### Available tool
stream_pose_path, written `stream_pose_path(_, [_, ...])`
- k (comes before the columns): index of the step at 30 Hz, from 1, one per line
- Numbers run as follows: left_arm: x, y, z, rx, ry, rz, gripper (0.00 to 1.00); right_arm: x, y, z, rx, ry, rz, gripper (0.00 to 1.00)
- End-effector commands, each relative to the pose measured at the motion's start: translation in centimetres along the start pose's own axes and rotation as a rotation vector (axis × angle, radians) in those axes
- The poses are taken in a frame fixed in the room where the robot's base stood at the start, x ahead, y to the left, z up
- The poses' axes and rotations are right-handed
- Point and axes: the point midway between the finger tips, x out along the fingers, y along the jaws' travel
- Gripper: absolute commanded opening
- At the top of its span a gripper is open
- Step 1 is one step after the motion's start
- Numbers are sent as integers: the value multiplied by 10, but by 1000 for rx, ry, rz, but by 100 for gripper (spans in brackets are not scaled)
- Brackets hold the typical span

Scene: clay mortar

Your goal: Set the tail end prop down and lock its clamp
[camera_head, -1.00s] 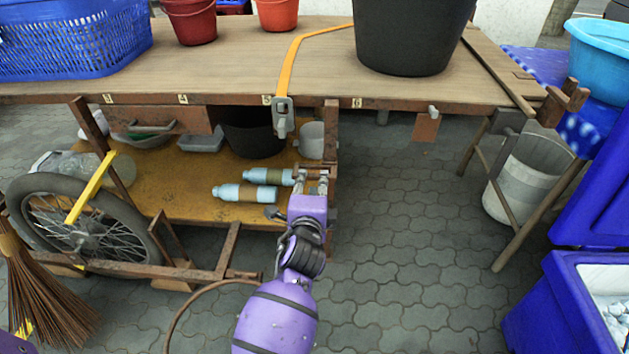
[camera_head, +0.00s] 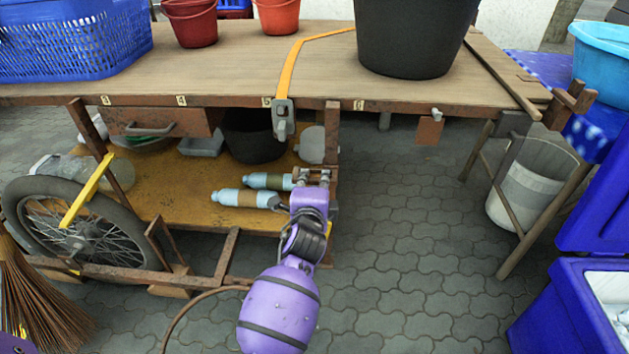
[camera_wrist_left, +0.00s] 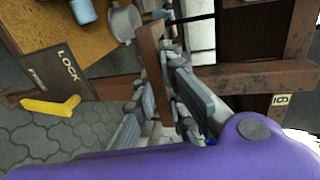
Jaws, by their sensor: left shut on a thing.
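My left gripper (camera_head: 312,176) is beside the rusty upright post (camera_head: 332,135) under the bench edge, above the lower shelf. In the left wrist view the gripper (camera_wrist_left: 160,95) is shut on a short brown bar (camera_wrist_left: 153,65), which I take for the prop. I cannot tell the clamp's state. The bar's foot is hidden. My right gripper is not in view.
Light-blue-ended bottles (camera_head: 248,198) lie on the yellow shelf (camera_head: 185,190) left of the gripper. An orange strap with a metal buckle (camera_head: 283,118) hangs over the bench edge. A spoked wheel (camera_head: 85,235) stands left. Open paving (camera_head: 420,230) lies to the right.

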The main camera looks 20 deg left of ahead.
Motion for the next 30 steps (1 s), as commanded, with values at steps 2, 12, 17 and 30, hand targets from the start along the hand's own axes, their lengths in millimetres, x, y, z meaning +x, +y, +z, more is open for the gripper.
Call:
stream_pose_path(2, [0, 0, 0, 0, 0, 0, 0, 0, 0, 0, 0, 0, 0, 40])
stream_pose_path(12, [7, 38, 0, 3, -1, 8, 0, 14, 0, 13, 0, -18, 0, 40])
stream_pose_path(17, [15, 75, 0, 2, -1, 10, 0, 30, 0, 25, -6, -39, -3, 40])
stream_pose_path(30, [17, 83, 0, -1, 0, 3, 0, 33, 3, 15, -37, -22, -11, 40])
